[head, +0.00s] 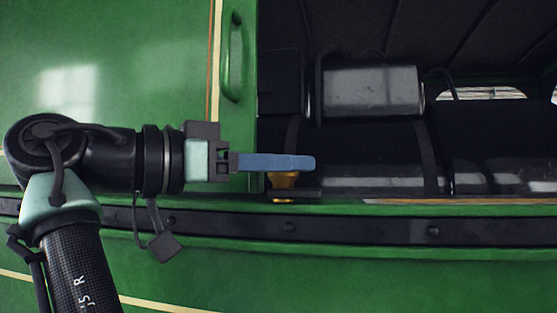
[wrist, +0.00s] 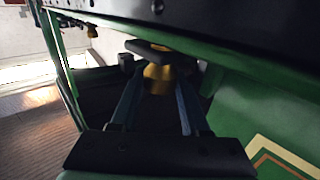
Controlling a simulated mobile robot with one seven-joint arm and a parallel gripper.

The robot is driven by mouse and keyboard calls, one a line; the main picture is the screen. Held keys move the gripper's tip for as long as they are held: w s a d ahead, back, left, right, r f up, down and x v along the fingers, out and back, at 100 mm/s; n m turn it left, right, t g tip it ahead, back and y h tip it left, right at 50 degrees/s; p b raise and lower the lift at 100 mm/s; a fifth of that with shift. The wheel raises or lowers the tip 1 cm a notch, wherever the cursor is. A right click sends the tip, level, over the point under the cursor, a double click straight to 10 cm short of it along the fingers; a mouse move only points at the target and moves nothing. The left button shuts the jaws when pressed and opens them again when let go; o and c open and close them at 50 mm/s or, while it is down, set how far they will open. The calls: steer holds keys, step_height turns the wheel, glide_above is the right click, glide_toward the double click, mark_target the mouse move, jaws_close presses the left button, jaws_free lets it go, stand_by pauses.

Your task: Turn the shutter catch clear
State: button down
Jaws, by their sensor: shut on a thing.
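The shutter catch (head: 283,181) is a small brass piece with a dark bar, low at the left corner of the green tram's opening. In the wrist view the brass catch (wrist: 158,78) sits between my blue fingers, with its dark bar (wrist: 150,50) lying across the far end. My gripper (head: 306,163) reaches in from the left, its fingers level and seen from the side just over the brass. In the wrist view my gripper (wrist: 160,85) is shut on the catch. The fingers hide part of the brass in the head view.
A green grab handle (head: 232,63) stands on the panel above my gripper. A dark riveted rail (head: 330,223) runs below the opening. Inside are a dark cylinder (head: 370,90) and straps. Another small brass fitting (wrist: 92,30) shows farther along in the wrist view.

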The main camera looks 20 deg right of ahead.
steer(key=shift+d+f, duration=0.15)
steer(key=shift+f, duration=0.2)
steer(key=c, duration=0.7)
jaws_free()
steer(key=o, duration=0.3)
steer(key=shift+d+r, duration=0.1)
steer(key=shift+d, duration=0.1)
steer(key=shift+r, duration=0.1)
steer(key=shift+a, duration=0.1)
steer(key=shift+a, duration=0.1)
